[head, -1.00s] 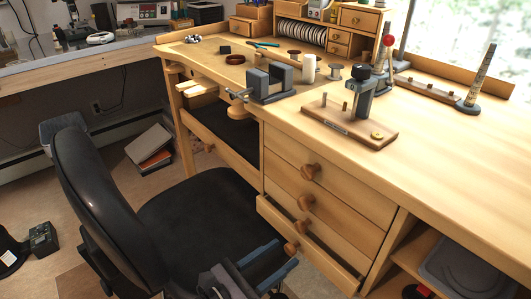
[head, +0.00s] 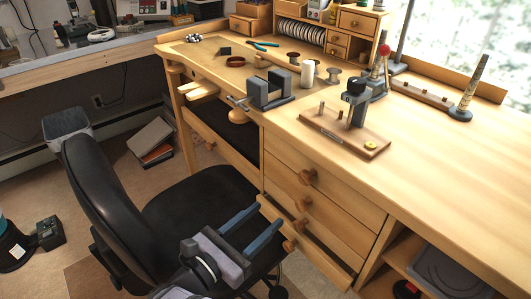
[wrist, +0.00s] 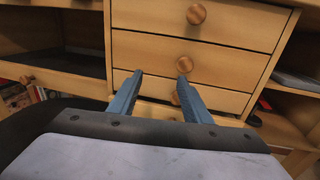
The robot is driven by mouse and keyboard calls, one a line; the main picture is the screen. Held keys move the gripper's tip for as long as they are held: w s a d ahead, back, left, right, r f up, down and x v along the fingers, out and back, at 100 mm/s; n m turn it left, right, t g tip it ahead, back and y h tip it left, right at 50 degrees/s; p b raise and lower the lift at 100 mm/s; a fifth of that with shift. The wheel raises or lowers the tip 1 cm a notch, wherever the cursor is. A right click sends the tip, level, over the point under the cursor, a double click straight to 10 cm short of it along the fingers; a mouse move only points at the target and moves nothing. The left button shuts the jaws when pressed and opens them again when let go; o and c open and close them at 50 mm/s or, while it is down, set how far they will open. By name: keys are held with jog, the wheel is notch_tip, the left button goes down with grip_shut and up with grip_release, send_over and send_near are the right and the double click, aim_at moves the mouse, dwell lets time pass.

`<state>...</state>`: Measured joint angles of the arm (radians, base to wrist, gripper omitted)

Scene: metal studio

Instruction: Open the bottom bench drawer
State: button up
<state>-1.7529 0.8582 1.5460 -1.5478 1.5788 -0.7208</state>
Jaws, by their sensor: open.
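The bench has a stack of wooden drawers with round knobs. The bottom drawer (head: 325,272) stands slightly out, with a dark gap along its top edge. Its knob (head: 290,245) shows in the head view; in the wrist view the knob (wrist: 176,98) is partly behind the right finger. My gripper (head: 266,209) is open and empty, its blue fingers pointing at the drawer front. In the wrist view the gripper (wrist: 160,75) has its fingertips spread before the drawers, with the knob toward the right finger. I cannot tell whether a finger touches it.
A black office chair (head: 100,200) stands close at the left, its seat beneath my gripper. Upper drawer knobs (head: 308,177) stick out above. An open shelf (head: 400,270) is right of the drawers. The bench top (head: 450,170) holds tools and a vise (head: 270,90).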

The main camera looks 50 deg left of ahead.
notch_tip(320, 180, up, 15)
jog(key=w+a+n+y+p, duration=0.1)
jog(key=w+n+y+p, duration=0.1)
jog(key=p, duration=0.2)
jog(key=shift+w+a+y, duration=0.2)
jog(key=shift+w+y, duration=0.1)
jog(key=shift+w, duration=0.05)
jog(key=shift+r, duration=0.15)
jog(key=m+h+b, duration=0.4)
jog(key=h+b, duration=0.1)
jog(key=b, duration=0.8)
send_near(286, 248)
jog(key=shift+w+b, duration=0.8)
jog(key=shift+w, duration=3.2)
